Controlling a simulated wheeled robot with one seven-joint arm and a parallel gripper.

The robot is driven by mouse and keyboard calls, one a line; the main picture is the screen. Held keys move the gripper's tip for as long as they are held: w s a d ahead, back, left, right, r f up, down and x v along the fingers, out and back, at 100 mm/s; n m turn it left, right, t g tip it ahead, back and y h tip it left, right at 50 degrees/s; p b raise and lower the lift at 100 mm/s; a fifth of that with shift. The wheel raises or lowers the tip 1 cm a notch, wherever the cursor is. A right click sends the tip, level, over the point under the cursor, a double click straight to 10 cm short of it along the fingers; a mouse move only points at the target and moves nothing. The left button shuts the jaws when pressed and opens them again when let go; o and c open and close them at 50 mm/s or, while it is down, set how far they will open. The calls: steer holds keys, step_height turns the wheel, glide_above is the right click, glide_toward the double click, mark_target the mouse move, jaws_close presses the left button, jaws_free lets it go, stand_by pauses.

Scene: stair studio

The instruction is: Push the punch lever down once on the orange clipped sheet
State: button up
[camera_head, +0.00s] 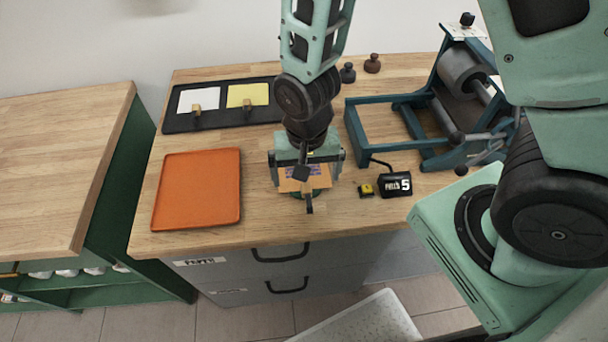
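The orange sheet (290,184) has blue print and lies on a small green-based device on the bench, directly under my gripper. A dark upright piece with a pale tip (309,208) stands at its front edge; I cannot tell whether it is a clip or part of the punch. My gripper (306,178) points down over the sheet, with its mint body close above it. The gripper and wrist hide most of the punch, so the lever is not clearly seen. Contact and finger opening cannot be told.
An orange tray (197,190) lies left on the bench. Behind it a black tray (222,121) holds white and yellow sheets with clips. A blue roller press (408,115) stands right, near a black counter reading 5 (397,185) and a small yellow-topped block (366,190). Dark knobs (372,64) stand behind.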

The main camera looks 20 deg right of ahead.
steer(key=s+a+r+p, duration=0.1)
steer(key=s+r+p, duration=0.4)
steer(key=r+p, duration=0.2)
steer(key=shift+s+a+r, duration=0.3)
steer(key=shift+a+r, duration=0.1)
stand_by(0.5)
stand_by(0.5)
steer(key=s+a+r+n+b, duration=0.1)
steer(key=s+r+n+b, duration=0.4)
steer(key=r+n, duration=0.6)
steer(key=shift+s+a+r+y, duration=0.3)
steer(key=shift+s+r, duration=0.05)
steer(key=shift+r, duration=0.35)
